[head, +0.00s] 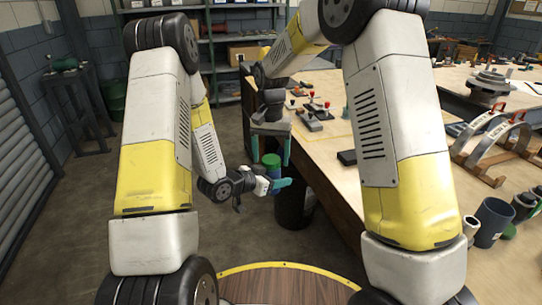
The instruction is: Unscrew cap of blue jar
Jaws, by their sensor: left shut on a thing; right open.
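The blue jar (272,172) is held upright in the air in front of the workbench's near corner. Its green cap (271,159) is on top. My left gripper (272,185) comes in from the left and is shut on the jar's lower part, with its teal fingers partly hiding it. My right gripper (271,152) points down from above. Its teal fingers are spread open, one on each side of the cap, with gaps visible. Whether the cap is loosened cannot be told.
The wooden workbench (330,165) is to the right, with clamps (318,108), a grey cup (493,222) and metal arched parts (495,140) on it. A dark bin (293,208) stands on the floor below the jar. Open floor lies to the left.

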